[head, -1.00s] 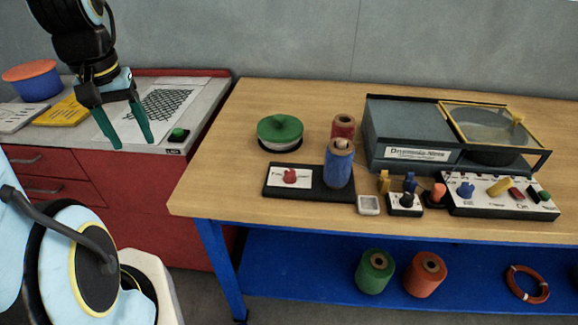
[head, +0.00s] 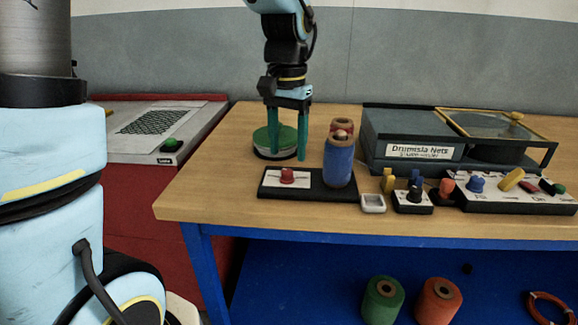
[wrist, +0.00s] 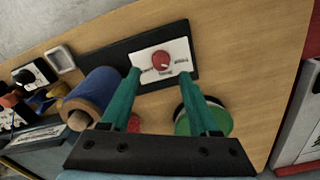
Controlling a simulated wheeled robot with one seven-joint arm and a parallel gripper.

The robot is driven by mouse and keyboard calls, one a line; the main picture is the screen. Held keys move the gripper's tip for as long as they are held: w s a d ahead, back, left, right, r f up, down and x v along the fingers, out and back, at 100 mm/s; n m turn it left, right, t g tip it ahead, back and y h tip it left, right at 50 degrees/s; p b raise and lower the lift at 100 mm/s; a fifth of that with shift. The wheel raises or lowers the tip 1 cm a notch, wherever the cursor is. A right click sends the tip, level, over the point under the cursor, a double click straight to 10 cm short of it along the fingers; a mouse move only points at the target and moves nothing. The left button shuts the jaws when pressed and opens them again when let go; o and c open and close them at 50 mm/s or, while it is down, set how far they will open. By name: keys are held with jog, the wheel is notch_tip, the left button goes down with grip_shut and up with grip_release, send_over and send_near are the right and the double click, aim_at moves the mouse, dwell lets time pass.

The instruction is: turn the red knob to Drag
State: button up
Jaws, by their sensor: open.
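The red knob (head: 287,175) stands on a white label plate (head: 306,181) on the left part of a black base (head: 324,193). It also shows in the wrist view (wrist: 162,61), where the plate has small lettering too blurred to read surely. My gripper (head: 288,158) is open and empty, its green fingers pointing down above and behind the knob in the head view. In the wrist view the fingertips (wrist: 166,76) lie either side of the knob's plate, apart from the knob.
A blue spool (head: 339,162) stands on the base's right part, close to my gripper. A green-topped round thing (head: 262,139) sits behind my fingers, with a red spool (head: 341,126) at the back. A control panel (head: 510,200) and glass-topped case (head: 415,140) fill the right. Wood is clear at front left.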

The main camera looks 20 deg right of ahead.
aim_at(287, 170)
notch_tip(287, 170, down, 5)
jog(key=shift+r, duration=0.1)
dwell(0.3)
grip_shut()
dwell(0.4)
